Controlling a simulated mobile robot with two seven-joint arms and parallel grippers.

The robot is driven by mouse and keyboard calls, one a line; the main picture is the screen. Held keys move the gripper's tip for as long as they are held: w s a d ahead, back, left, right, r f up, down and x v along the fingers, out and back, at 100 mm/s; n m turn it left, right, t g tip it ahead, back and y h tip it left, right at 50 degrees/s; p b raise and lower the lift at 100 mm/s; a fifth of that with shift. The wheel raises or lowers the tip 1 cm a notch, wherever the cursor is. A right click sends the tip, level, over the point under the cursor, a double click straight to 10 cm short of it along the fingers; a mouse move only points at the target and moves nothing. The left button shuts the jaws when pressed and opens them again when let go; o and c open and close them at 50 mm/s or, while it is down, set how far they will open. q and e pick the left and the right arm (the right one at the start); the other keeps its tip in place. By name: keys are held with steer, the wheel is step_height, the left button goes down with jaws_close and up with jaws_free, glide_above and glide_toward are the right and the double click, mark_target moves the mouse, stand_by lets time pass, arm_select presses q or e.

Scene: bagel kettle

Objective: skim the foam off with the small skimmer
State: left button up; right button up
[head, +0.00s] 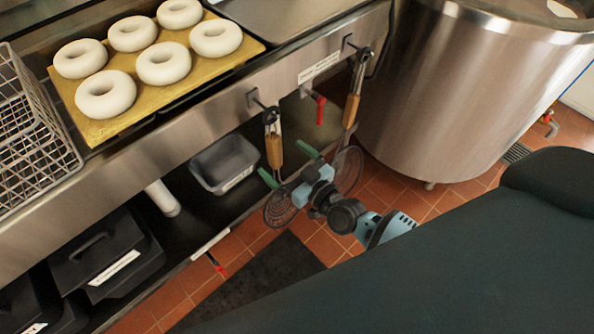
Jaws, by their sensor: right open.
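Two skimmers hang from hooks on the steel counter front, each with a wooden handle and a round mesh head. The left skimmer (274,150) has its mesh low, partly behind my right gripper. The right skimmer (352,108) hangs nearer the kettle. I cannot tell for certain which is the small one. My right gripper (287,164) is open, its green fingers pointing toward the counter, close to the lower handle of the left skimmer. Contact cannot be judged. The steel kettle (470,85) stands at upper right; no foam is visible. My left gripper is not in view.
Several white bagels (163,63) lie on a board (125,122) on the counter, beside a wire basket (38,140). A grey bin (223,163) and black lidded boxes (105,255) sit on the shelf below. A red-handled valve (320,108) is between the skimmers.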

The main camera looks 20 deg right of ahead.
mark_target(279, 153)
arm_select(q)
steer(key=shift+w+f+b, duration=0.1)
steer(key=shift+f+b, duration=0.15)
steer(key=shift+b, duration=0.15)
arm_select(e)
steer(key=shift+x, duration=2.05)
jaws_close()
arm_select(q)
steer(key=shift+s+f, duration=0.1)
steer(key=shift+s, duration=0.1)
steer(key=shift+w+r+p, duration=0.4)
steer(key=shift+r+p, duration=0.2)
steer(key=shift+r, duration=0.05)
arm_select(e)
steer(key=shift+r, duration=0.6)
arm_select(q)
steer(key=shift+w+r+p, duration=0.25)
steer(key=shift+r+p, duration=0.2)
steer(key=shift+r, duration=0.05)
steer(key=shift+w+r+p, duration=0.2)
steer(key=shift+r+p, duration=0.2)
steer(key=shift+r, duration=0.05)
arm_select(e)
steer(key=shift+v, duration=2.2)
steer(key=shift+r, duration=0.1)
